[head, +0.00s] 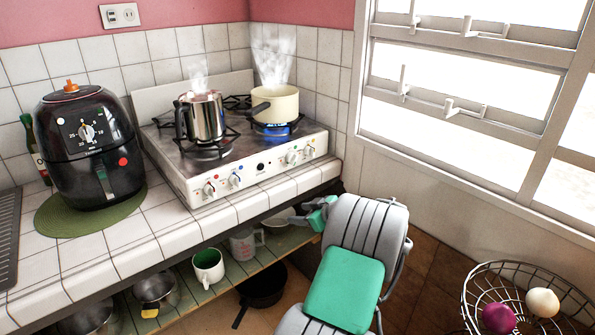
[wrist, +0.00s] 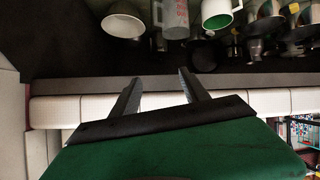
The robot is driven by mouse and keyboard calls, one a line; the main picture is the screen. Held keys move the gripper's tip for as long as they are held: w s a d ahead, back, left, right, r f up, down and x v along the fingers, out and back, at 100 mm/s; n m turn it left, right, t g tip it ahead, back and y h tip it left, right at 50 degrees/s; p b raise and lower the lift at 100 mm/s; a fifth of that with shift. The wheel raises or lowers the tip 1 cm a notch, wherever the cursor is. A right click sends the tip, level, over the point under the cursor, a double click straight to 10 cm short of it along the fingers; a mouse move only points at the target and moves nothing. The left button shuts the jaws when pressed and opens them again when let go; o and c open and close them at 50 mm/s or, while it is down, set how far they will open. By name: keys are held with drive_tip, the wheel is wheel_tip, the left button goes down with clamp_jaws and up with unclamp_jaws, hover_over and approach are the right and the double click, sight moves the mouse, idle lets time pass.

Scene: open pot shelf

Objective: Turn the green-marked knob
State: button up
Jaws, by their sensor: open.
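The stove (head: 250,165) stands on the tiled counter with a row of white knobs on its front panel. The green-marked knob (head: 292,157) seems to be the one in the right-hand pair, with a small green dot by it. Its exact angle is too small to tell. My gripper (head: 293,219) is below and in front of the counter edge, under the right end of the stove, apart from the knobs. In the wrist view my gripper (wrist: 160,88) shows two spread fingers with nothing between them. No knob shows in that view.
A steaming kettle (head: 204,115) and a cream pot (head: 275,104) over a blue flame stand on the stove. A black air fryer (head: 88,150) stands left. A green-lined mug (head: 208,268) and pans sit on the shelf below. A wire basket (head: 480,290) is at lower right.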

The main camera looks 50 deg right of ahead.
drive_tip(key=s+d+r+n+t+h, duration=0.1)
drive_tip(key=d+r+n+t, duration=0.1)
drive_tip(key=d+r, duration=0.15)
drive_tip(key=n+t+h, duration=0.1)
drive_tip(key=n+t, duration=0.3)
drive_tip(key=n, duration=0.3)
approach(293, 159)
drive_tip(key=w, duration=0.2)
drive_tip(key=w+d, duration=0.1)
drive_tip(key=w, duration=0.2)
drive_tip(key=w+d+p, duration=0.1)
drive_tip(key=w, duration=0.1)
drive_tip(key=shift+w+d+f, duration=0.1)
drive_tip(key=shift+w+f, duration=0.05)
drive_tip(key=shift+w+d, duration=0.15)
drive_tip(key=shift+w, duration=0.35)
drive_tip(key=shift+c, duration=0.5)
clamp_jaws()
